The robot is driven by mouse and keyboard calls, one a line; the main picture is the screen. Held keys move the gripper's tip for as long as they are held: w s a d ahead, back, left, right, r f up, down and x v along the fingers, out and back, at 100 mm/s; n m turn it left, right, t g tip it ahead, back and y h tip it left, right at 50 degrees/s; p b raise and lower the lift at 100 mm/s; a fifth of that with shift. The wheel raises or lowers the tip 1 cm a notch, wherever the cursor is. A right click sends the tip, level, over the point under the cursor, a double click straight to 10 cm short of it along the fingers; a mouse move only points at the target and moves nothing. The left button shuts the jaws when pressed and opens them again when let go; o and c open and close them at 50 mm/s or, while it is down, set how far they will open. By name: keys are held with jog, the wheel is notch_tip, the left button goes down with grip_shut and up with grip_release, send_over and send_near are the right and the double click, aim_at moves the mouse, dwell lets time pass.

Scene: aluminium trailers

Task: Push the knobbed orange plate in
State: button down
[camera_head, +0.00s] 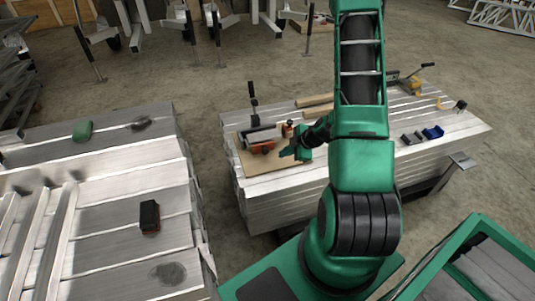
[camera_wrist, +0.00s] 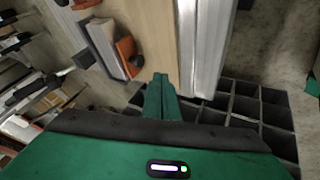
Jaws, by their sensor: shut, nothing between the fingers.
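An orange plate (camera_head: 262,147) sits against the near side of a small grey metal box (camera_head: 262,135) on a wooden board. In the wrist view the orange plate (camera_wrist: 127,48) stands along the side of the grey box (camera_wrist: 103,45), with a small knob-like bit near its lower end. My gripper (camera_head: 287,153) is shut and empty, just right of the plate and low over the board. In the wrist view my closed fingertips (camera_wrist: 160,78) are right of and below the plate, with a gap between. How far in the plate sits cannot be told.
The wooden board (camera_head: 240,160) lies on a stack of aluminium profiles (camera_head: 450,130). Another orange part (camera_head: 287,129) stands behind my gripper. A black-handled upright tool (camera_head: 253,95) stands behind the box. Blue and dark blocks (camera_head: 432,132) lie to the right.

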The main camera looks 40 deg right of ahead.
aim_at(264, 150)
jog(key=shift+n, duration=0.5)
jog(key=x, duration=0.9)
jog(key=shift+w+a+r, duration=0.1)
jog(key=shift+a+r, duration=0.05)
jog(key=shift+a, duration=0.15)
jog(key=w, duration=0.1)
jog(key=w+d, duration=0.1)
jog(key=w, duration=0.1)
jog(key=shift+w+d, duration=0.15)
jog(key=shift+w, duration=0.45)
